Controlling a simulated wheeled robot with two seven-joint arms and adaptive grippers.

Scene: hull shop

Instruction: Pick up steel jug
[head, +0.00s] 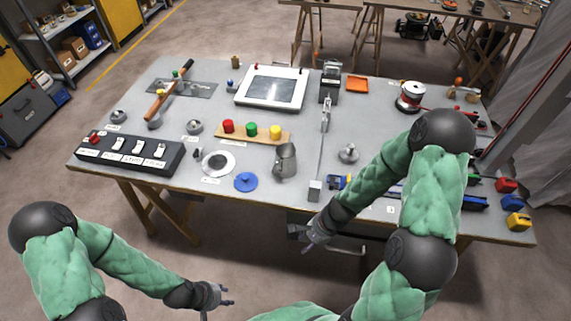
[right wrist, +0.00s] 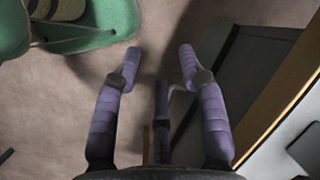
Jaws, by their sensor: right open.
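The steel jug (head: 286,160) is a grey metal vessel standing upright on the grey workbench (head: 370,135), near its front edge, left of the middle post. My right gripper (head: 312,248) is in front of the bench edge, below and to the right of the jug, apart from it. In the right wrist view its fingers (right wrist: 160,70) are spread with nothing between them, over the floor. My left gripper (head: 226,296) is low at the bottom, in front of the bench and away from the jug. It is too small to tell whether it is open.
A blue disc (head: 246,182) and a white ring (head: 218,163) lie left of the jug. A board with coloured knobs (head: 250,132) is behind it. A grey block (head: 315,190) with a rod is at its right. A drawer handle (head: 345,249) juts out under the bench.

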